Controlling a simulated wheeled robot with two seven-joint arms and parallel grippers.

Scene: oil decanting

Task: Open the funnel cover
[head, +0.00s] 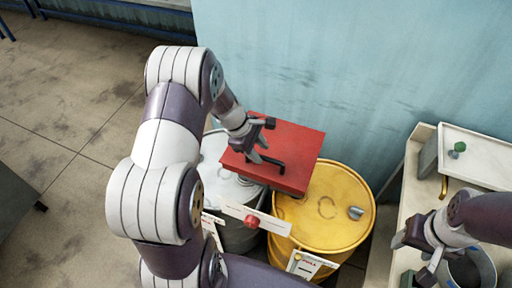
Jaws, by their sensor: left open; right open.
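The red funnel cover (296,145) is a flat square lid lying across the tops of a grey-white drum and a yellow drum. It looks closed and roughly level. A black handle (272,164) sits on its top face. My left gripper (263,140) is open above the cover, close to the handle. I cannot tell whether it touches the handle, as the fingers hide part of it. The funnel under the cover is hidden. My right gripper (412,254) is open at the lower right, away from the cover and beside a grey round container (482,270).
The yellow drum (338,207) has a metal cap (355,213). The grey-white drum (213,148) stands left of it. A white plate (233,209) with a red knob (251,221) is in front. A bench with a pale tray (485,153) is at right; a blue wall (330,70) is behind.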

